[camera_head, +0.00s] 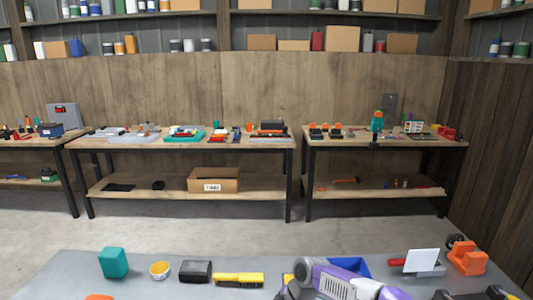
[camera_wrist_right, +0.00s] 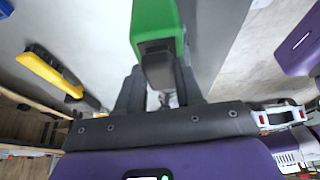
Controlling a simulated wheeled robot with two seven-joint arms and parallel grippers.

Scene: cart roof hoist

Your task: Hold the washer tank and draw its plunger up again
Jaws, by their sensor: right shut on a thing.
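In the right wrist view my right gripper (camera_wrist_right: 160,84) has its dark fingers on both sides of a green block-shaped part (camera_wrist_right: 155,22) with a darker lower end. The gripper is shut on this part. The frames do not clearly show whether it is the washer tank or its plunger handle. A white and purple link of my arm fills the bottom middle of the head view and hides what lies under it. No left gripper can be made out in either view.
On the grey table (camera_head: 70,285) stand a teal block (camera_head: 113,262), a yellow tin (camera_head: 160,270), a black box (camera_head: 195,271) and a yellow brush (camera_head: 238,279). A blue tray (camera_head: 352,265) is partly hidden behind my arm. A white card (camera_head: 422,261) and an orange object (camera_head: 467,258) are at right.

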